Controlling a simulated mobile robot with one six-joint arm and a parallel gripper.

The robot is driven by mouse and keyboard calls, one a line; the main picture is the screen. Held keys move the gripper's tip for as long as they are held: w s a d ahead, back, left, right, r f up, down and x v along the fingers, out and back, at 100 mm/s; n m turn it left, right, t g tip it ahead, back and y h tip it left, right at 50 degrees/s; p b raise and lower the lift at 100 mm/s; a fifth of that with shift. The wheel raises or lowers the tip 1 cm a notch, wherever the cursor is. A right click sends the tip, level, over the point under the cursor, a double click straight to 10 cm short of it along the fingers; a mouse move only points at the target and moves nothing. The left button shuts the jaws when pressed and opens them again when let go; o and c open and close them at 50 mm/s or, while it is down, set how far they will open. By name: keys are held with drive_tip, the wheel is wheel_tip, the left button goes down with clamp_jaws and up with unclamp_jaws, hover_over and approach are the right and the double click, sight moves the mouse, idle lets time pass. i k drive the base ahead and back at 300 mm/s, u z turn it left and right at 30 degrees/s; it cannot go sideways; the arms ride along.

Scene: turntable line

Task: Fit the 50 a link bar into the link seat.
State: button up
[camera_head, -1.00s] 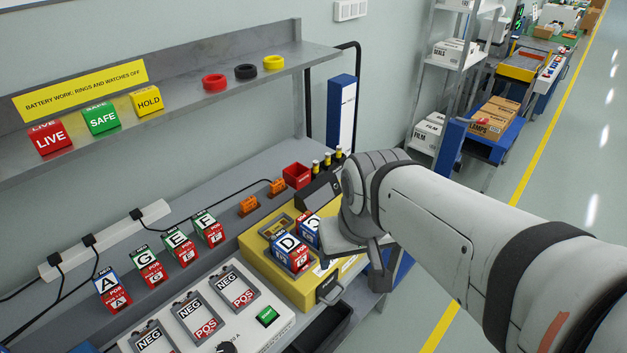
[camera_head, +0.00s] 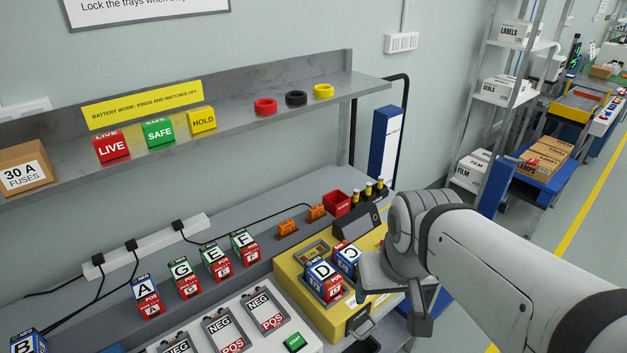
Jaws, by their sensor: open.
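I cannot make out a bar marked 50 A in the head view. The yellow case (camera_head: 289,288) on the bench holds block D (camera_head: 322,280) and block C (camera_head: 348,259). A framed recess (camera_head: 313,252) shows at its back left; I cannot tell whether this is the link seat. Several yellow-topped dark pieces (camera_head: 369,188) stand in a row behind the case, too small to read. My gripper (camera_head: 399,297) is open at the right side of the case, beside block C. Its jaws are partly hidden by my wrist, and nothing shows held.
A white panel (camera_head: 252,341) with NEG/POS bays lies left of the case. Lettered blocks A, G and E stand behind it. Two orange connectors (camera_head: 287,227) and a red bin (camera_head: 337,203) sit at the back. A shelf (camera_head: 232,133) overhangs the bench. The aisle is clear.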

sight(362, 226)
drive_tip(key=u, duration=1.6)
drive_tip(key=k, duration=0.9)
drive_tip(key=z, duration=1)
drive_tip(key=i, duration=1)
drive_tip(key=z, duration=0.05)
